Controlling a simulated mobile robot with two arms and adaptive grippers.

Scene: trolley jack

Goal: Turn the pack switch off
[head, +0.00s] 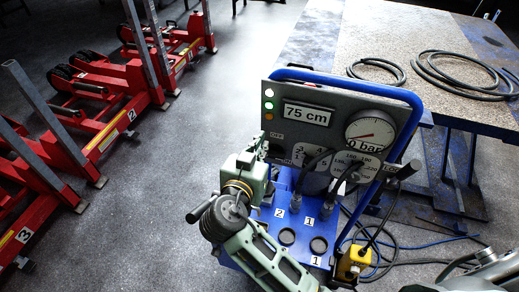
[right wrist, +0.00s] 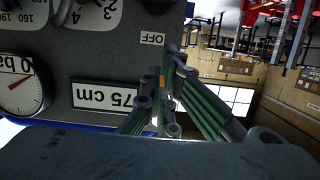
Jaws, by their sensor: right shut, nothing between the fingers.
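The pack's grey panel (head: 330,106) carries a small OFF label (head: 276,134) near its lower left; the label also shows upside down in the right wrist view (right wrist: 152,38). My right gripper (head: 262,148) is at the panel's lower left edge, just below the label in the head view. In the right wrist view its closed fingers (right wrist: 171,62) reach beside the label, with nothing held. I cannot make out the switch lever; the fingers may hide it. Whether they touch it I cannot tell. My left gripper is out of view.
The panel has a 75 cm display (head: 308,114), a round gauge (head: 370,132) and indicator lights, green among them. A blue tube frame (head: 345,80) surrounds it. Black knobs (head: 287,236) and hoses are below. A table (head: 400,45) stands behind right, red jacks (head: 105,95) left.

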